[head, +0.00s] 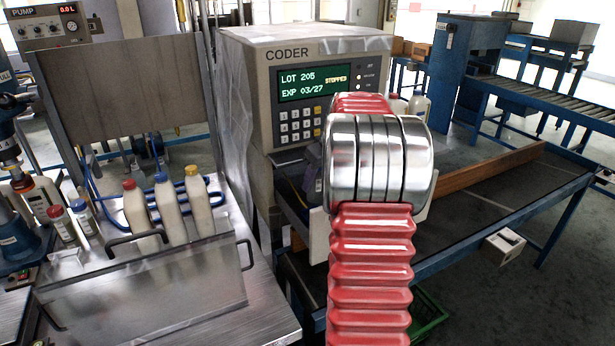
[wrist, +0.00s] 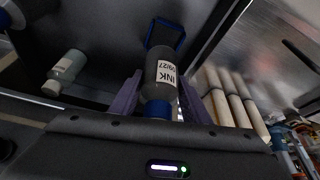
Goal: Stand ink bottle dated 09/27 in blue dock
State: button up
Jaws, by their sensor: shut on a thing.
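The ink bottle (wrist: 161,72) is dark grey with a blue cap and a white label reading INK 09/27. My gripper (wrist: 158,93) is shut on it, with a purple finger at each side, in the wrist view. The cap end is near the camera and the other end points away. A blue square frame, which looks like the blue dock (wrist: 168,23), shows just beyond that far end. The bottle overlaps it in the picture, and I cannot tell whether they touch. In the head view my red arm hides the bottle and dock.
The coder (head: 290,100) stands behind my arm.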

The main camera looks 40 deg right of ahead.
aim_at(316, 201)
jog(key=shift+w+f, duration=0.1)
jog(key=shift+w, duration=0.05)
jog(key=shift+f, duration=0.1)
jog(key=shift+f, duration=3.65)
jog(key=shift+s, duration=0.2)
jog(key=o, duration=1.3)
jog(key=shift+a, duration=0.1)
